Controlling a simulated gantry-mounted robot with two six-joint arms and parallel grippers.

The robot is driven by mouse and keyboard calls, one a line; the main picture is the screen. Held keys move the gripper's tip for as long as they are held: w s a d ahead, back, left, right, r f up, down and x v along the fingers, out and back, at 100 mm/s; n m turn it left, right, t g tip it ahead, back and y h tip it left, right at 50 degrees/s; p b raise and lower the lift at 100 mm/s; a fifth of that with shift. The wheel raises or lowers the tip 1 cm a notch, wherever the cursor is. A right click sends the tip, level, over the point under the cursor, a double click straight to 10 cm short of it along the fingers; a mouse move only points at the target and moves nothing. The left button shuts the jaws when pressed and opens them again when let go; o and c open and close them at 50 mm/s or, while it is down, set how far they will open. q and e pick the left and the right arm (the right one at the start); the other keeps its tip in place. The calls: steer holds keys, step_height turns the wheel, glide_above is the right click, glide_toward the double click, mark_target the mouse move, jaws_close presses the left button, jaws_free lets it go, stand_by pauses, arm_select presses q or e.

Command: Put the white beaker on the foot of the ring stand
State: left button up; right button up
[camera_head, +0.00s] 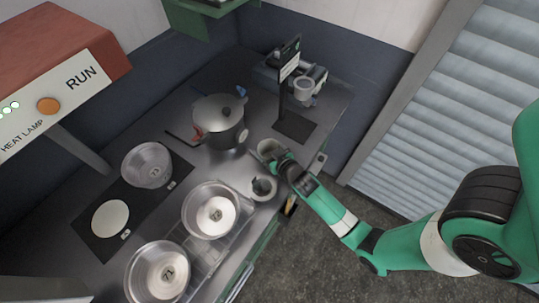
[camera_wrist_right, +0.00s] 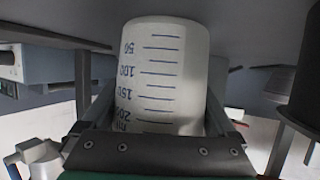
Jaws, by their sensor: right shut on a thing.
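The white beaker (camera_head: 266,146) is held in my right gripper (camera_head: 276,158), near the right side of the steel counter in the head view. In the right wrist view the beaker (camera_wrist_right: 165,70), with blue graduation marks, sits between the two fingers of my right gripper (camera_wrist_right: 162,118). The ring stand (camera_head: 288,80) has a dark upright and a dark flat foot (camera_head: 295,127). The foot is bare and lies just behind and right of the beaker. I cannot tell the beaker's exact height above the counter. My left gripper is not in view.
A lidded steel pot (camera_head: 219,121) stands left of the beaker. A small grey vessel (camera_head: 263,188) stands in front of it. A grey device with a round cup (camera_head: 304,89) is behind the foot. Steel pans (camera_head: 209,210) fill the front left.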

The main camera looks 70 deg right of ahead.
steer(key=shift+r, duration=0.6)
steer(key=r, duration=0.1)
steer(key=r+p, duration=0.2)
steer(key=shift+s+a+r, duration=0.25)
steer(key=shift+s, duration=0.1)
steer(key=d+r+p+v, duration=0.1)
steer(key=r+p+v, duration=0.1)
steer(key=v, duration=1.3)
steer(key=shift+r, duration=0.2)
steer(key=shift+d, duration=0.1)
